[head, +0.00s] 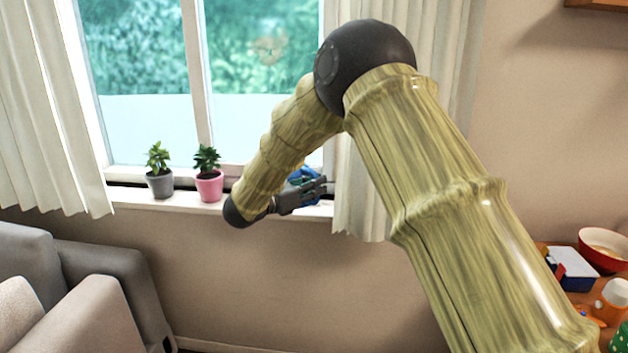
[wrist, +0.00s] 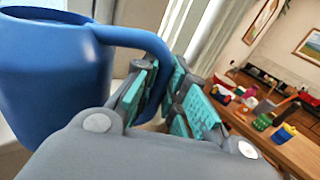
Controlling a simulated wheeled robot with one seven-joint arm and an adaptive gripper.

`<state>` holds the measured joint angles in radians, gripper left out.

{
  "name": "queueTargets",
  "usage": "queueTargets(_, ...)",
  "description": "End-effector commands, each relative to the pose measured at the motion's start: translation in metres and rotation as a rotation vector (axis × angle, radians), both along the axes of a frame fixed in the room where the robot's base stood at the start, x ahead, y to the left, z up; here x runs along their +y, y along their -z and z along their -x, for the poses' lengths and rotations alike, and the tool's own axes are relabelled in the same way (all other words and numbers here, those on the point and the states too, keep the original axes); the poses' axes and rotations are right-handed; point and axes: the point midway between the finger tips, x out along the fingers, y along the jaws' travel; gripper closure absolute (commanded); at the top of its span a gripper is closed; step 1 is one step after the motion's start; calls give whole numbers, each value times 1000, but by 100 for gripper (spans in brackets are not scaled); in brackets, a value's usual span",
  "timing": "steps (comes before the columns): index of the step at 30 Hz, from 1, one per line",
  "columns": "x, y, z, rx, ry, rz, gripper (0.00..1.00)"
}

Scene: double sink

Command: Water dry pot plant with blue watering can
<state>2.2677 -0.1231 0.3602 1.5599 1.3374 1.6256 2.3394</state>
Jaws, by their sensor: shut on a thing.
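The blue watering can (wrist: 55,75) fills the left of the wrist view. My gripper (wrist: 165,97) is shut on its curved blue handle, between the teal finger pads. In the head view my gripper (head: 308,193) is at the window sill, right of the plants, and a small part of the blue can (head: 303,174) shows behind it. A plant in a grey pot (head: 160,184) and a plant in a pink pot (head: 209,186) stand upright on the sill. Both have green leaves; I cannot tell which is dry. The can's spout is hidden.
The white window sill (head: 140,199) runs below the window. A curtain (head: 362,190) hangs right of my gripper, another at the left. A grey sofa (head: 105,270) stands at lower left. A table at right holds a red bowl (head: 603,250) and several other items.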

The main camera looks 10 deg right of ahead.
Motion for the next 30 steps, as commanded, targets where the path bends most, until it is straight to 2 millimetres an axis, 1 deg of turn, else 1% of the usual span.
queueTargets(1, 0, -6, 0, 7, 0, 6, 100)
queueTargets(11, 0, -6, 2, 75, -1, 40, 100)
queueTargets(15, 0, -16, 0, 153, -2, 79, 100)
queueTargets(21, 1, -25, -1, 230, -2, 117, 100)
queueTargets(30, 1, -28, -1, 260, -2, 133, 100)
